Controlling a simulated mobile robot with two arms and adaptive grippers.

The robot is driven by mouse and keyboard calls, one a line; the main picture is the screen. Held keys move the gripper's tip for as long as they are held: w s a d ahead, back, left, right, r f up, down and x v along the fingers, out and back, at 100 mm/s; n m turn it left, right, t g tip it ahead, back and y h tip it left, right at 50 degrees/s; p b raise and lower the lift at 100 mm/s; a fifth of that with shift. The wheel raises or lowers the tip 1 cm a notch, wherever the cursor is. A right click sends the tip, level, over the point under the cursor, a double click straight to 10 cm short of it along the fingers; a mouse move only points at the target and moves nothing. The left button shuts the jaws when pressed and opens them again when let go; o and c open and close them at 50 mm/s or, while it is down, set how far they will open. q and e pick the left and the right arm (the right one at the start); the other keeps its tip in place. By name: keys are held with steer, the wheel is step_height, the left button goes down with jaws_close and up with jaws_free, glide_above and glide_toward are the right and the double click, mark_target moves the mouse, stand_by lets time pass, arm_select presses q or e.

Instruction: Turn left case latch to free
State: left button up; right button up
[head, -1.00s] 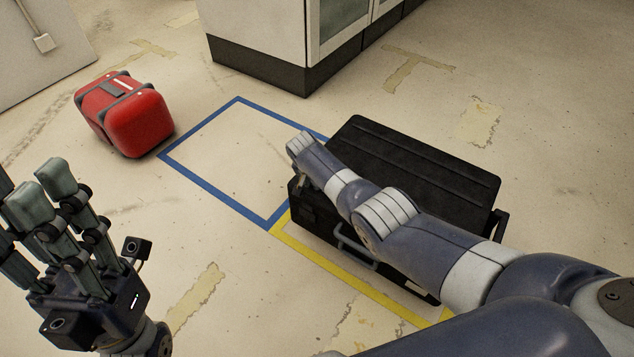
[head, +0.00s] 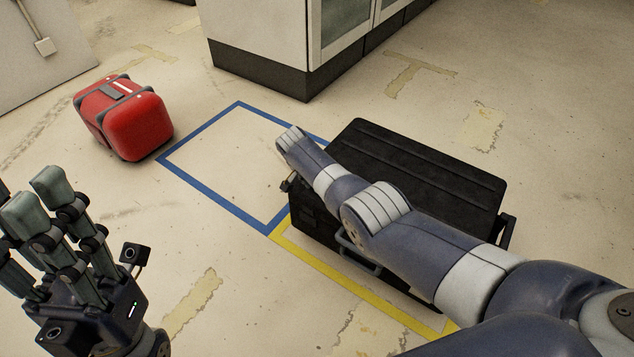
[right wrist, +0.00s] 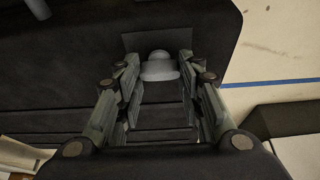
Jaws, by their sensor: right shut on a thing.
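The black case (head: 430,165) stands on the floor at the right, its near side facing me. The case also fills most of the right wrist view (right wrist: 70,75). A rounded grey latch (right wrist: 160,70) sits on its dark face in that view. My right gripper (right wrist: 158,64) has its fingers on both sides of the latch and is shut on it. In the head view my right forearm hides the latch and most of that gripper. My left gripper (head: 45,195) is open and empty at the lower left, away from the case.
A red case (head: 125,118) lies on the floor at the upper left. A blue taped outline (head: 212,205) beside the black case is empty. Yellow tape (head: 345,285) runs along the case's near side. A cabinet (head: 260,40) stands behind.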

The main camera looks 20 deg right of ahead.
steer(key=o, duration=1.1)
steer(key=shift+c, duration=0.2)
steer(key=v, duration=1.2)
